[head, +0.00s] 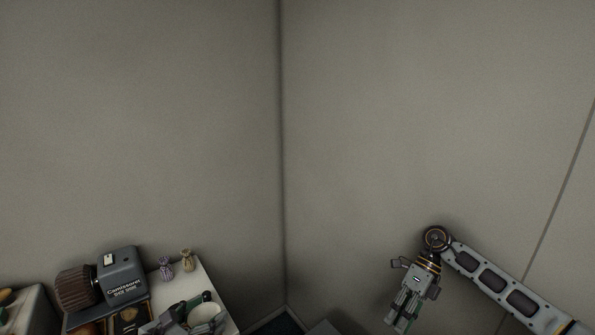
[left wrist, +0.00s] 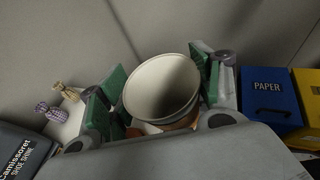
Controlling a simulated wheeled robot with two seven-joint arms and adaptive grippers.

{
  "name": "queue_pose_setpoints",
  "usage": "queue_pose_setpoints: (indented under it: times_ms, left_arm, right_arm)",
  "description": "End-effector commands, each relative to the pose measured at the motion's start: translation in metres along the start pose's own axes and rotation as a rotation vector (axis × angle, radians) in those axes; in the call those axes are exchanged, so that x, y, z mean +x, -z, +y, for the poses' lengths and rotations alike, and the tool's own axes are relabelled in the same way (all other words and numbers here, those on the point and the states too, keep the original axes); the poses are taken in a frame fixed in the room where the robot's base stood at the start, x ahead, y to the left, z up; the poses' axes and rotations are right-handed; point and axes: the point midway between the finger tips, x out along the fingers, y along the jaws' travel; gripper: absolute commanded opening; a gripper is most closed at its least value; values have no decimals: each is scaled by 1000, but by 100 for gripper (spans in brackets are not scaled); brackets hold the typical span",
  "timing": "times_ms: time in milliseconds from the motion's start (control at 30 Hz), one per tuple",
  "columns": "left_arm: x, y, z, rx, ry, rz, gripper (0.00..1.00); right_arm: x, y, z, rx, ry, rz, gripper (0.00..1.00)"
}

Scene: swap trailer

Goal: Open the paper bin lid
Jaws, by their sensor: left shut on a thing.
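The blue paper bin (left wrist: 270,96) shows at the right of the left wrist view, with the word PAPER and a dark handle (left wrist: 272,111) on its face. I cannot see an opening in it. My left gripper (head: 194,313) is at the lower left of the head view, over a white table. It is shut on a pale cup (left wrist: 160,88), whose rim shows between the green finger pads in the left wrist view. My right gripper (head: 401,318) hangs down at the lower right of the head view, away from the table; its fingertips are too unclear to judge.
A yellow bin (left wrist: 308,98) stands beside the blue one. Bare grey walls (head: 400,120) meet in a corner behind.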

Motion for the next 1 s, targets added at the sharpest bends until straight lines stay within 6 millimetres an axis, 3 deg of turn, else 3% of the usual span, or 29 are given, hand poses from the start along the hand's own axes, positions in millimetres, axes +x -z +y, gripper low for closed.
queue_pose_setpoints:
  times_ms: [567, 1000]
  left_arm:
    - [-12, -34, 0, 0, 0, 0, 54]
    - [-15, -40, 0, 0, 0, 0, 54]
  right_arm:
    - [-27, 0, 23, 0, 0, 0, 32]
    - [-33, 0, 28, 0, 0, 0, 32]
